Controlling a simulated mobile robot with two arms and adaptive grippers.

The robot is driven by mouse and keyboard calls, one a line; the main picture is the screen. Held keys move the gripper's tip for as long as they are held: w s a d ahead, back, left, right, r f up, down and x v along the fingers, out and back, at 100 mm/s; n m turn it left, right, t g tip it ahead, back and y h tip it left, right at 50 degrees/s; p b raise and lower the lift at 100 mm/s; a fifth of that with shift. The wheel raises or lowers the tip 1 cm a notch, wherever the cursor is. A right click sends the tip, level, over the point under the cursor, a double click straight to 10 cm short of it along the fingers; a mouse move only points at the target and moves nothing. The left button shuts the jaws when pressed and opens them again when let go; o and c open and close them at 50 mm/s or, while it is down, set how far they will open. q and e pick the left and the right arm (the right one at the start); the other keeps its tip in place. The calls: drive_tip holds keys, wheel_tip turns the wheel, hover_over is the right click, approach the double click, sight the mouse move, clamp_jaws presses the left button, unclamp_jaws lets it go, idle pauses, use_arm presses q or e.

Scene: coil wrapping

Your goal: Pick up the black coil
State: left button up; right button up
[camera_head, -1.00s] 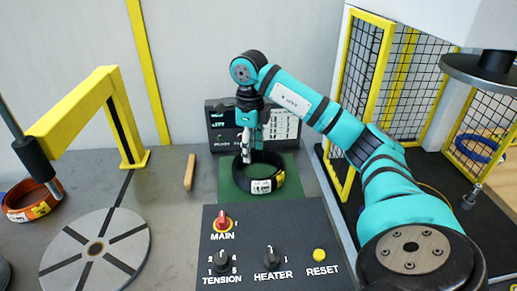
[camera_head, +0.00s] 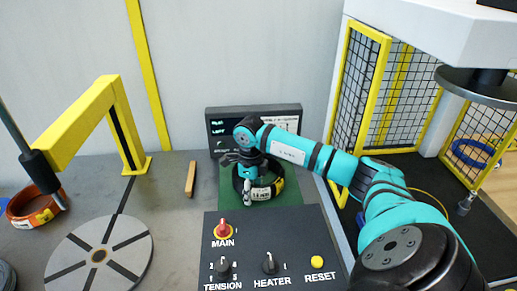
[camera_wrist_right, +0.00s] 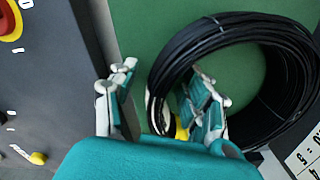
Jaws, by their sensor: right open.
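The black coil (camera_head: 262,194) lies flat on the green mat (camera_head: 288,207) in the head view, with a white label and a yellow patch on its near side. It also fills the upper right of the wrist view (camera_wrist_right: 235,27). My right gripper (camera_head: 238,192) is low at the coil's left side, with its jaws open. In the wrist view, the right gripper (camera_wrist_right: 160,75) has one finger outside the ring and the other inside the hole, with the coil's wall between them. The gripper hides part of the coil. My left gripper is not in view.
A control panel (camera_head: 245,245) with knobs stands just in front of the mat. A dark display box (camera_head: 285,115) is behind it. A wooden block (camera_head: 191,179), a round slotted turntable (camera_head: 130,250), a yellow arch (camera_head: 115,120) and an orange coil (camera_head: 40,217) are to the left.

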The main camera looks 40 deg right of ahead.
clamp_jaws()
idle(0.3)
drive_tip(key=shift+w+d+r, duration=0.1)
drive_tip(key=shift+r, duration=0.1)
